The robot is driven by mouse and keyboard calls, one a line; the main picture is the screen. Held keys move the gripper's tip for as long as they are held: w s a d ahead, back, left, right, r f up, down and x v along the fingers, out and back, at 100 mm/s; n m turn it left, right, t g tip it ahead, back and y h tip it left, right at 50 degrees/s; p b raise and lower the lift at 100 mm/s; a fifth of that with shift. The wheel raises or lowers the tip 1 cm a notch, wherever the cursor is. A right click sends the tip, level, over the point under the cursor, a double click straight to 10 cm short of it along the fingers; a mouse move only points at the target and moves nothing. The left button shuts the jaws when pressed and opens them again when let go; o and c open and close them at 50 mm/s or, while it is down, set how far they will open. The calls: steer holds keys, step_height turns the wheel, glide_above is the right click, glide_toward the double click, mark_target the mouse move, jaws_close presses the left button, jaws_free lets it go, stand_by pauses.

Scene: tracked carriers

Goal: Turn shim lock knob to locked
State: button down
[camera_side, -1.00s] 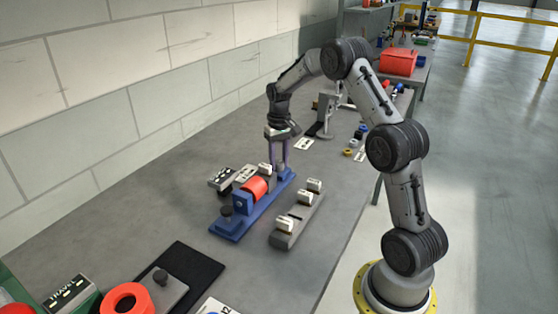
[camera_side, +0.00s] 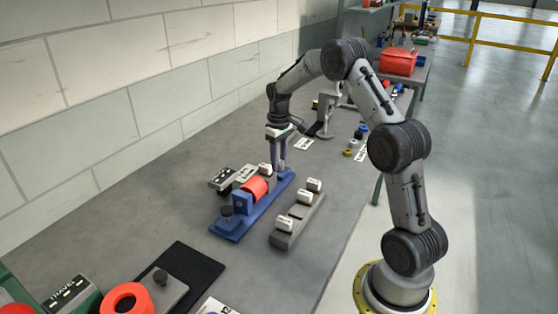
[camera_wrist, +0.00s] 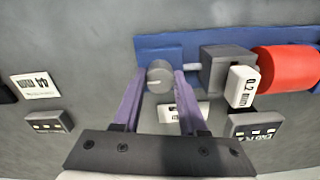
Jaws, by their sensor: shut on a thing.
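The shim lock knob (camera_wrist: 160,77) is a grey round knob with a pale pointer line on its top, on the blue base (camera_wrist: 150,44). In the wrist view the line points right, toward a dark grey block (camera_wrist: 212,72). My gripper (camera_wrist: 161,80) has its two purple fingers on either side of the knob, shut on it. In the side view my gripper (camera_side: 282,168) points down at the far end of the blue base (camera_side: 226,231). The knob is hidden by the fingers there.
A red cylinder (camera_side: 254,189) lies on the blue base, beside white-tagged shims. A grey rack (camera_side: 286,237) with several white-tagged blocks stands to the right. A black mat (camera_side: 204,267) and red ring (camera_side: 124,296) are in front. The wall is at left.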

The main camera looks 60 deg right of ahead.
mark_target(279, 162)
steer(key=shift+r, duration=0.1)
steer(key=shift+c, duration=2.2)
jaws_free()
step_height(279, 162, up, 14)
